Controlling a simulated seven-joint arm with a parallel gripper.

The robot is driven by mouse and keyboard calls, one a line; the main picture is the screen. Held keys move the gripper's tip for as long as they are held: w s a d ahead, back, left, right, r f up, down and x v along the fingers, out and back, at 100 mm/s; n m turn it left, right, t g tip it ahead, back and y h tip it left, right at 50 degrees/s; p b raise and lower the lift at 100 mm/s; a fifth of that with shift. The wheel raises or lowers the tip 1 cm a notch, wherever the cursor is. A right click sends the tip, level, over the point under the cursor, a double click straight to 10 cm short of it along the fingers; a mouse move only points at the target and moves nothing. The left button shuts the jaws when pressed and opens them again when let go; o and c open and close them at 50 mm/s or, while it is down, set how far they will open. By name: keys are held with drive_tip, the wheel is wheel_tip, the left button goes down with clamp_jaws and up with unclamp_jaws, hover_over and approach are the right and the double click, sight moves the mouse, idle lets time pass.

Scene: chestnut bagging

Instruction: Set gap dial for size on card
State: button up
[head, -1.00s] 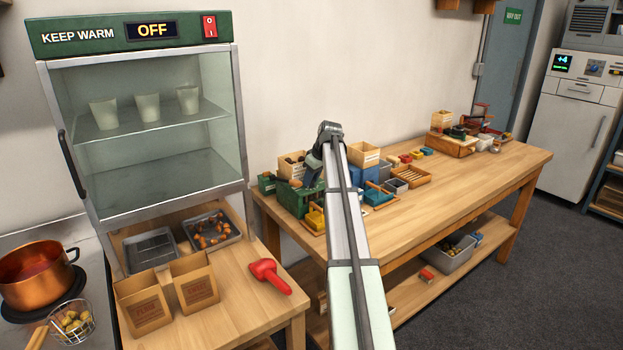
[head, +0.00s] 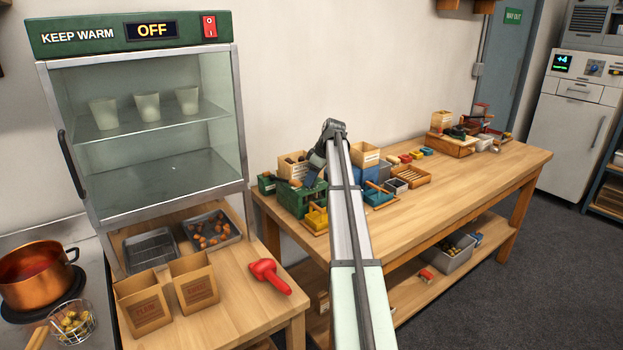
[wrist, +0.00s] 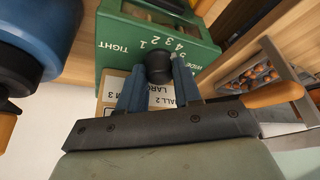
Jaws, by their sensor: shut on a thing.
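In the wrist view, a green box-shaped machine (wrist: 112,50) has a black round dial knob (wrist: 158,66) on its face. White marks run from TIGHT through 1 to 5 to WIDE, upside down in this view. My gripper (wrist: 159,80) is shut on the knob, with one blue finger on each side. I cannot tell which number the knob points to. A pale card (wrist: 116,84) below the dial is partly hidden by the fingers; "SMALL 2", "LARGE" and "M 3" can be read. The green machine (head: 290,200) stands at the left end of the long bench, partly behind my arm.
Crowding the machine are a wooden box (head: 293,163), a yellow object (head: 316,217) and a blue tray (head: 379,196). The bench's middle right (head: 455,175) is clear.

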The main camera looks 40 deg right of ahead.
drive_tip(key=n+g, duration=0.1)
drive_tip(key=n, duration=0.2)
drive_tip(key=n+g+y, duration=0.1)
drive_tip(key=n, duration=0.2)
drive_tip(key=shift+w+d+n+y, duration=0.15)
drive_tip(key=shift+n+y, duration=0.15)
idle(0.5)
drive_tip(key=o, duration=1)
drive_tip(key=shift+w, duration=0.1)
drive_tip(key=shift+r, duration=0.1)
